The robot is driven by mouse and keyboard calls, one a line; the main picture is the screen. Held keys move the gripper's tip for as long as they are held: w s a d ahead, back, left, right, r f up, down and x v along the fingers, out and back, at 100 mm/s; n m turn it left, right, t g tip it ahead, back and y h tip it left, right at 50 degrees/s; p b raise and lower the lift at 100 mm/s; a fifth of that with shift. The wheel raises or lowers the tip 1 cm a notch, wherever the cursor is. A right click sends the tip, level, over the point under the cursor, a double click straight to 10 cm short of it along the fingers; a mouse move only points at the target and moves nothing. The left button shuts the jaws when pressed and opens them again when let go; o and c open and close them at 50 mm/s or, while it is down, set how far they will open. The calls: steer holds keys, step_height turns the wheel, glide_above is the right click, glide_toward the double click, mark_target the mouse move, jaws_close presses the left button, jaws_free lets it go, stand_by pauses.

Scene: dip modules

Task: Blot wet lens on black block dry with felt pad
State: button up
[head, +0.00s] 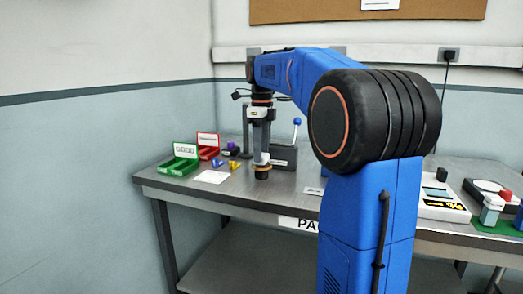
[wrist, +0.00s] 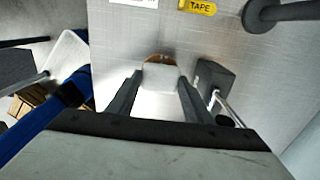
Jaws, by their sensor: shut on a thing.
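My gripper (head: 262,157) points straight down over the left part of the grey bench. It is shut on a pale block, which I take to be the grip of the felt pad (wrist: 160,76); the block shows between my fingertips in the wrist view. A round orange-brown edge (wrist: 157,58) shows just beyond the pale block. In the head view, a dark round piece (head: 262,174) is directly below the fingertips, close to the bench top. I cannot tell whether they touch. I cannot make out the lens, and the black block is not clearly identifiable.
A dark lever press (head: 284,156) stands just right of my gripper. An open green box (head: 178,160), a red box (head: 208,146), a white sheet (head: 211,177) and small yellow and blue parts lie left. A yellow TAPE label (wrist: 197,7) shows. Instruments (head: 442,205) stand right.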

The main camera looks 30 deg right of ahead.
steer(key=shift+f, duration=0.4)
stand_by(0.6)
stand_by(1.5)
steer(key=shift+r, duration=4)
